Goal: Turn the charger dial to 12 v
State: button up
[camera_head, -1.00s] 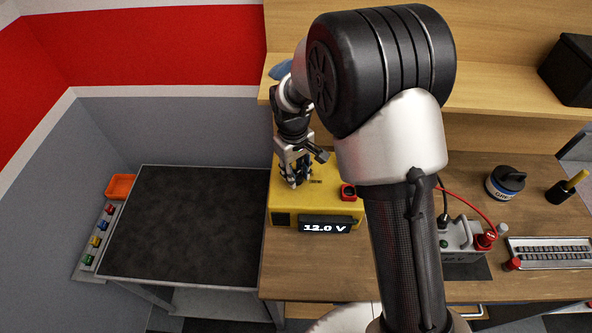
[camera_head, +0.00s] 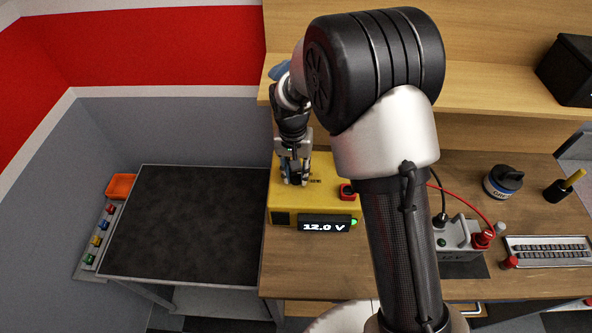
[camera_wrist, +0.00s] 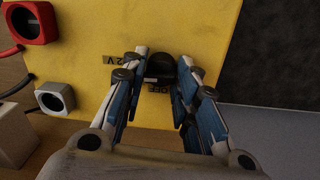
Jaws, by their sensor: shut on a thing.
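The yellow charger (camera_head: 318,198) stands on the wooden bench. Its display (camera_head: 324,226) reads 12.0 V, and a green light (camera_head: 353,222) glows beside it. The black dial (camera_wrist: 160,68) is on the charger's face in the wrist view. An "OFF" label (camera_wrist: 159,88) and a partly covered label ending in "2 V" (camera_wrist: 114,58) lie near it. My gripper (camera_head: 294,180) is over the charger's top, shut on the dial, with one finger on each side in the wrist view. The fingers hide part of the dial and its markings.
A red terminal (camera_head: 348,192) and a grey terminal (camera_wrist: 55,97) sit on the charger. Right of my arm, a grey battery-like box (camera_head: 458,238) carries red and black cables. A dark-topped table (camera_head: 180,225) is at left, clear. A shelf (camera_head: 480,85) overhangs the bench.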

jog(key=shift+m, duration=0.4)
jog(key=o, duration=1)
